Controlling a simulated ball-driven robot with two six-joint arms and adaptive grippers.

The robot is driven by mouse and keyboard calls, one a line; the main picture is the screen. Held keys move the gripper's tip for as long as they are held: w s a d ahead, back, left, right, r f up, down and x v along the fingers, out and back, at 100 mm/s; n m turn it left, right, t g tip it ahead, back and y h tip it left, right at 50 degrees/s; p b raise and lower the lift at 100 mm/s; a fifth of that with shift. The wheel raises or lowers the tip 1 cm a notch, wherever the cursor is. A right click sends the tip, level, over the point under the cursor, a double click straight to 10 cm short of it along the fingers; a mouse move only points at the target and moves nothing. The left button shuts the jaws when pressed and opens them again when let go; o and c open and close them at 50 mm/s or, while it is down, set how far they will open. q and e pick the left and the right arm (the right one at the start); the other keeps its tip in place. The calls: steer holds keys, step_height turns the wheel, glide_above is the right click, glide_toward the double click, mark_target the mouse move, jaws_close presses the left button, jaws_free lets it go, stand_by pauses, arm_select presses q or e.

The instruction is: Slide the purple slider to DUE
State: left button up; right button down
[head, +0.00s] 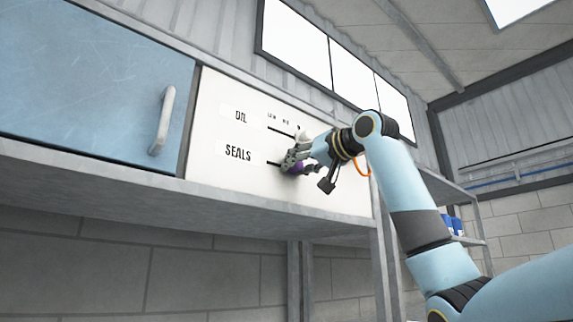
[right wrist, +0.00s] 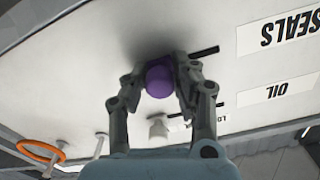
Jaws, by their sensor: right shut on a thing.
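The purple slider (head: 297,168) is on the SEALS row of the white panel (head: 330,195). Its round purple knob (right wrist: 159,80) shows large in the right wrist view, between the two fingers. My right gripper (head: 288,163) is shut on it, close to the panel face. A dark slot shows to the left of the knob in the head view; the gripper hides the rest of that row and any marks there, so I cannot read DUE. My left gripper is in neither view.
A pale slider (right wrist: 158,127) sits on the OIL row, just above the gripper in the head view. A blue cabinet door (head: 90,80) with a grey handle (head: 163,120) is left of the panel. An orange ring (right wrist: 40,151) shows in the right wrist view.

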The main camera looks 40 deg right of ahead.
steer(key=shift+a, duration=0.3)
steer(key=c, duration=1.2)
jaws_free()
steer(key=shift+a, duration=0.3)
steer(key=shift+o, duration=0.7)
steer(key=shift+d, duration=0.3)
steer(key=shift+s+a, duration=0.1)
steer(key=shift+s, duration=0.25)
steer(key=s+d, duration=0.1)
steer(key=s, duration=1)
steer(key=shift+s, duration=0.15)
